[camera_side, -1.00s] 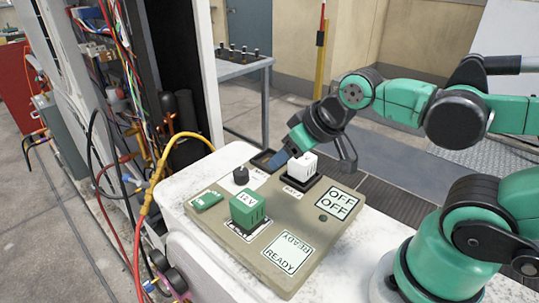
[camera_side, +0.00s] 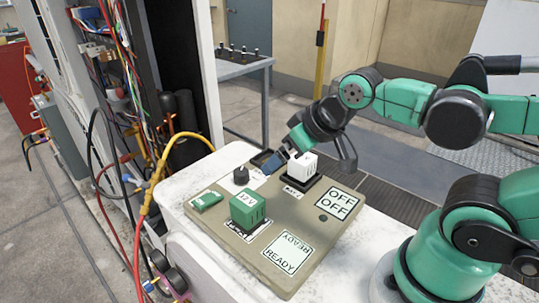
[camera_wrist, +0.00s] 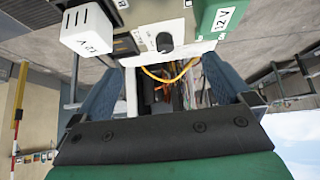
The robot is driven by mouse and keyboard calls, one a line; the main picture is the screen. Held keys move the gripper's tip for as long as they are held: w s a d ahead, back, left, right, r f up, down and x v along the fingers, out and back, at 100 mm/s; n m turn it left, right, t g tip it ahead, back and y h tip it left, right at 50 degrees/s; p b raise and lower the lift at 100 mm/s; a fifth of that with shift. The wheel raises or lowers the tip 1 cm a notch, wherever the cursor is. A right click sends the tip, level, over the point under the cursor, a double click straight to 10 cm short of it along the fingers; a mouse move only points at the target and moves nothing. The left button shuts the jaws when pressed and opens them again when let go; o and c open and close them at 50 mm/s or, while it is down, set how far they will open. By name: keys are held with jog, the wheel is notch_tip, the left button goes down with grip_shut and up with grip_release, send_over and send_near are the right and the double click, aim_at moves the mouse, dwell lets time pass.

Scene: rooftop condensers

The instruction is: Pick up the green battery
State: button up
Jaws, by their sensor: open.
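The green battery (camera_side: 247,209) is a block labelled 12 V, standing upright on the tan panel (camera_side: 313,222), front left of my gripper. In the wrist view the green battery (camera_wrist: 207,18) shows at the top right, cut off by the edge. A white battery (camera_side: 302,165) stands in a black socket close to my gripper; it also shows in the wrist view (camera_wrist: 88,30). My gripper (camera_side: 278,160) is open above the panel's far part, behind the white battery. Its blue fingers (camera_wrist: 160,88) are apart with nothing held between them.
The panel holds a black knob (camera_side: 241,175), an empty dark socket (camera_side: 264,159), a flat green piece (camera_side: 207,200), and READY and OFF labels. Cables and a yellow hose (camera_side: 155,180) hang at the left. A grey table (camera_side: 240,66) stands behind.

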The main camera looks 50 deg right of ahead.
aim_at(247, 200)
jog(key=w+a+g, duration=0.1)
jog(key=a+g, duration=0.1)
jog(key=a+f+g, duration=0.1)
jog(key=a+g, duration=0.1)
jog(key=w+a+f+g, duration=0.1)
jog(key=a+g, duration=0.1)
jog(key=shift+w+a, duration=0.25)
jog(key=shift+w, duration=0.1)
jog(key=shift+a+f+g, duration=0.3)
jog(key=shift+a+g, duration=0.1)
jog(key=shift+g, duration=0.1)
jog(key=shift+f, duration=2.75)
grip_shut()
jog(key=shift+r, duration=0.15)
